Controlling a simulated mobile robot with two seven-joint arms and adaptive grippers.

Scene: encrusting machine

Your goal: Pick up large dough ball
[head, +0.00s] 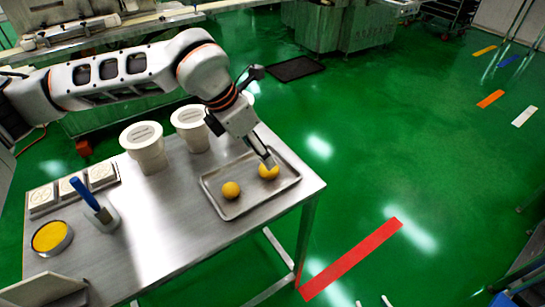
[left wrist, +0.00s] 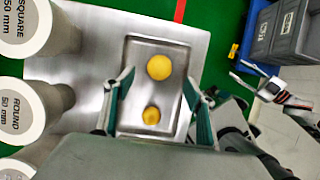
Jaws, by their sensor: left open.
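The large dough ball (head: 268,171) is round and yellow-orange. It lies near the far end of the metal tray (head: 205,186). In the left wrist view, the large ball (left wrist: 159,66) is above a smaller ball (left wrist: 151,115), which also shows in the head view (head: 231,190). My left gripper (head: 268,158) reaches down over the large ball. In the left wrist view, its open fingers (left wrist: 158,80) stand apart on either side, with nothing held. Contact cannot be told. My right gripper (left wrist: 240,72) is away from the tray, its fingers apart and empty; its tips show at the head view's bottom edge (head: 373,301).
Two white cups (head: 146,147) (head: 190,128) stand behind the tray. White moulds (head: 73,188), a holder with a blue handle (head: 102,214) and a yellow-filled round dish (head: 52,238) occupy the table's left. Grey crates (left wrist: 275,30) stand beyond the table.

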